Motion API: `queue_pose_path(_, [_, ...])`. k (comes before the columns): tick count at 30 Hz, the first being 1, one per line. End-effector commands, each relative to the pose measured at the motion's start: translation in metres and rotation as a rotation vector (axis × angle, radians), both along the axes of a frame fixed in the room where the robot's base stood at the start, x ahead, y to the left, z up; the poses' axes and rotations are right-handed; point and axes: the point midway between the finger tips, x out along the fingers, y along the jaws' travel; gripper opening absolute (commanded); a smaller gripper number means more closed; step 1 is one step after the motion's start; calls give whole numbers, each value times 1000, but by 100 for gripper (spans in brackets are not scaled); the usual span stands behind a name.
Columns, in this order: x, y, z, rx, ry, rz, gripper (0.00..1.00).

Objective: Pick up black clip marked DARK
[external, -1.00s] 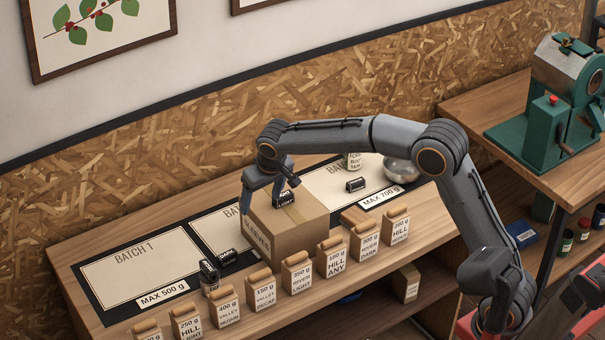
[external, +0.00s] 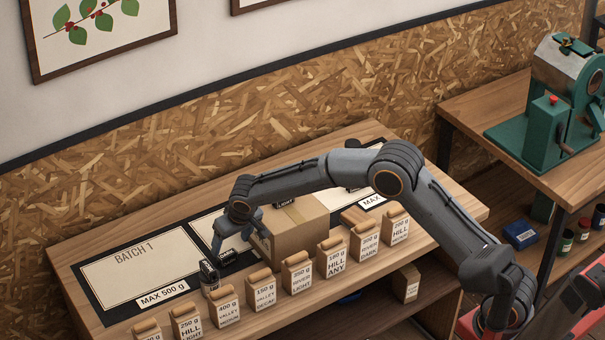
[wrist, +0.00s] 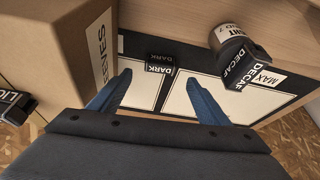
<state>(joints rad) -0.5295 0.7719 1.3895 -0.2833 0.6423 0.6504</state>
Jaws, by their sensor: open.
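The black clip marked DARK (external: 228,257) lies on the table at the lower edge of the middle batch mat, left of the cardboard box. In the wrist view the clip (wrist: 159,64) shows its white DARK label, just past the fingertips and roughly midway between them. My gripper (external: 240,246) is open and empty, pointing down over the clip, with the fingers apart on either side. The wrist view shows both blue fingers (wrist: 158,80) spread. I cannot tell how far above the table the tips are.
The cardboard box (external: 301,235) stands close on the right, with a LIGHT clip (external: 284,203) on top. Several bean bags (external: 262,292) line the front edge. The BATCH 1 mat (external: 140,262) is bare.

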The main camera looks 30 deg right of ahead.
Motion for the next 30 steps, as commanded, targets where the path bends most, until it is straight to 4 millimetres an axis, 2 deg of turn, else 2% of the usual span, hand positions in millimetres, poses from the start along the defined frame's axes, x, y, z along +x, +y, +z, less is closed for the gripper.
queue_pose_path(8, [8,0,-24,-1,3,-1,70])
queue_pose_path(15, [17,1,-52,-1,3,-1,70])
queue_pose_path(19, [21,2,-60,0,1,-1,70])
queue_pose_path(27, [22,2,-62,0,0,-1,70])
queue_pose_path(30, [22,2,-62,0,1,-1,53])
